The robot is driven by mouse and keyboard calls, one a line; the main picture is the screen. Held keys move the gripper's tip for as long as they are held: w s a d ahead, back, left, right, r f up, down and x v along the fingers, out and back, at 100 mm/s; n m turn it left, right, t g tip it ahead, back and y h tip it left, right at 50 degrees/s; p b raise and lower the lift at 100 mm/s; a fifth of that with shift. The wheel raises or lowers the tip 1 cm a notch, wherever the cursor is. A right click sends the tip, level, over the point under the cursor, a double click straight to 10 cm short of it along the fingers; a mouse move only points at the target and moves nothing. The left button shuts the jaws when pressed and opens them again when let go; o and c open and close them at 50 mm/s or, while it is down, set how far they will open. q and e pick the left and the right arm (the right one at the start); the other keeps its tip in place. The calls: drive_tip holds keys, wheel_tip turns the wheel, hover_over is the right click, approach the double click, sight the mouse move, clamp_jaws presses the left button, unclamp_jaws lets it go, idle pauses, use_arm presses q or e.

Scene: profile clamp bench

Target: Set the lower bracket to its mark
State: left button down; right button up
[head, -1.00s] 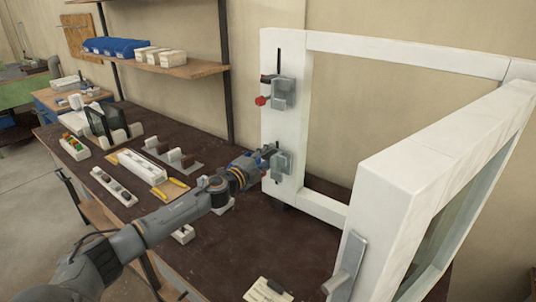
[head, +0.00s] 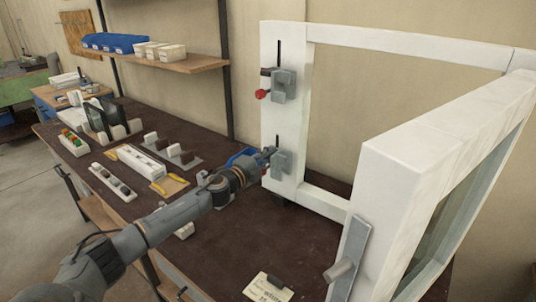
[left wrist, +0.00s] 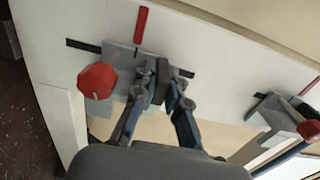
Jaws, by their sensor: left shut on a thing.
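The lower bracket (head: 282,163) is a grey metal piece on the left post of the white frame (head: 270,110). A dark slot shows above it. My left gripper (head: 268,155) reaches it from the left and is shut on it. In the left wrist view my left gripper (left wrist: 163,84) has its fingers around a dark grey tab of the lower bracket (left wrist: 120,55). A red knob (left wrist: 97,80) sits beside the fingers. A red mark line (left wrist: 141,24) on the white post meets the bracket plate's edge. The slot shows at both ends of the plate. My right gripper is out of view.
The upper bracket (head: 283,84) with a red knob sits higher on the same post. The dark bench (head: 230,245) holds several trays and parts at left. A card (head: 266,288) lies near the front. The frame's right side (head: 440,140) stands close.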

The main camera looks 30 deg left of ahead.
use_arm(q)
drive_tip(key=shift+f, duration=0.1)
drive_tip(key=c, duration=1.4)
unclamp_jaws()
drive_tip(key=shift+o, duration=0.2)
drive_tip(key=shift+s+a+f, duration=0.1)
drive_tip(key=shift+s, duration=0.35)
drive_tip(key=s, duration=1.1)
drive_tip(key=shift+a, duration=0.4)
drive_tip(key=shift+s, duration=0.1)
